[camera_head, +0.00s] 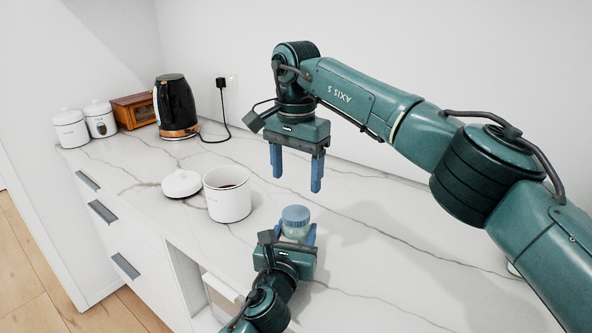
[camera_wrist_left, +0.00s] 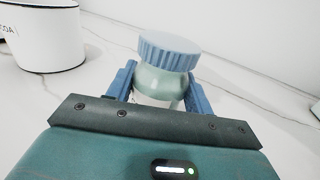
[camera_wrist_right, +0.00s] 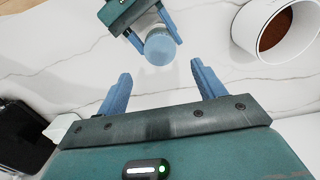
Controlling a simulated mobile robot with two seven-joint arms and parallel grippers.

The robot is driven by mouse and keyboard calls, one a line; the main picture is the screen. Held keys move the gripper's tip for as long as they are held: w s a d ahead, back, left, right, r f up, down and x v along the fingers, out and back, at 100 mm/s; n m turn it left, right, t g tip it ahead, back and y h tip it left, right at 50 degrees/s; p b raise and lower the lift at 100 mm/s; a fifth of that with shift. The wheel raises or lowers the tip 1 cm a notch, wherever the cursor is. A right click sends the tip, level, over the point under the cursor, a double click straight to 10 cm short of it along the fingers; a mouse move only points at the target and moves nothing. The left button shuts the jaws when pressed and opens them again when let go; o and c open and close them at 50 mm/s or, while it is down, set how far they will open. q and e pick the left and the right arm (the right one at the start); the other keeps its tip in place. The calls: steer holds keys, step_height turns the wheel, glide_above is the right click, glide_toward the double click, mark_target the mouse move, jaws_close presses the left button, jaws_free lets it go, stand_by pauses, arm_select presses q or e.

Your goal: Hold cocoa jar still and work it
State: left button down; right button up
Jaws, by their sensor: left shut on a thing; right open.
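A white canister (camera_head: 228,203) stands open and upright on the counter with brown contents inside. In the left wrist view its side (camera_wrist_left: 48,45) shows letters ending in "OA". Its white knobbed lid (camera_head: 182,184) lies beside it. My left gripper (camera_head: 296,236) is shut on a small pale green jar (camera_wrist_left: 160,83) with a ribbed blue lid (camera_wrist_left: 168,50), upright right of the canister. The lid is on the jar. My right gripper (camera_head: 296,184) is open and empty, pointing down above and behind the jar. In the right wrist view the blue lid (camera_wrist_right: 159,46) lies beyond the open fingers.
Two white lidded canisters (camera_head: 71,128) (camera_head: 102,119), a wooden box (camera_head: 134,110) and a black kettle (camera_head: 176,106) with a cord stand at the back left. The wall runs behind the counter. The marble counter (camera_head: 400,270) right of the jar is mostly clear.

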mark_target(296, 212)
steer(key=shift+f, duration=4)
steer(key=shift+c, duration=0.4)
steer(key=c, duration=0.9)
steer(key=m, duration=0.4)
steer(key=shift+c, duration=0.2)
steer(key=m, duration=1)
steer(key=shift+m, duration=0.4)
steer(key=m, duration=0.6)
steer(key=shift+m, duration=0.3)
steer(key=m, duration=0.6)
steer(key=o, duration=1.2)
